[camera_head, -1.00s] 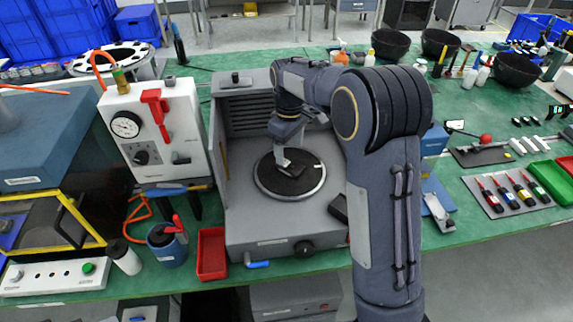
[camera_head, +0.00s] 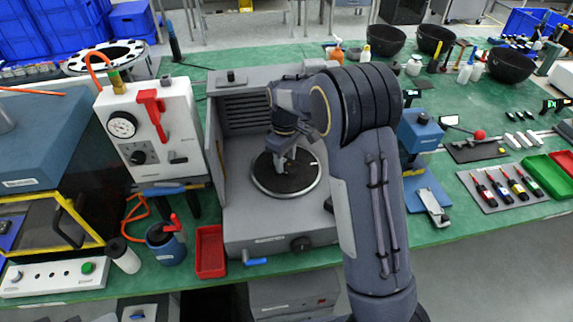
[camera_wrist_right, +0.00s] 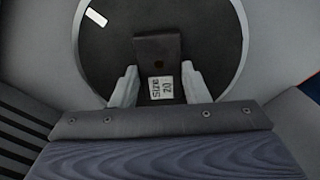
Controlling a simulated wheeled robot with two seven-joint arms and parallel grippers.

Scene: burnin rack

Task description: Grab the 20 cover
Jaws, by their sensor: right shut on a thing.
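The 20 cover (camera_wrist_right: 157,50) is a dark, flat piece with a white label (camera_wrist_right: 162,87) reading "SIZE 20" in the right wrist view. My right gripper (camera_wrist_right: 160,96) is shut on it, one pale finger on each side of the label end. In the head view my right gripper (camera_head: 282,160) is inside the grey open-front machine (camera_head: 268,220), low over its round dark plate (camera_head: 305,183). The arm and gripper hide most of the cover there. I cannot tell whether the cover touches the plate. My left gripper is not in view.
The machine's side wall (camera_head: 214,150) stands left of my gripper. A white gauge unit (camera_head: 150,135) and a red bin (camera_head: 210,252) are further left. A blue device (camera_head: 420,130) and a tray of drivers (camera_head: 502,190) are on the right.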

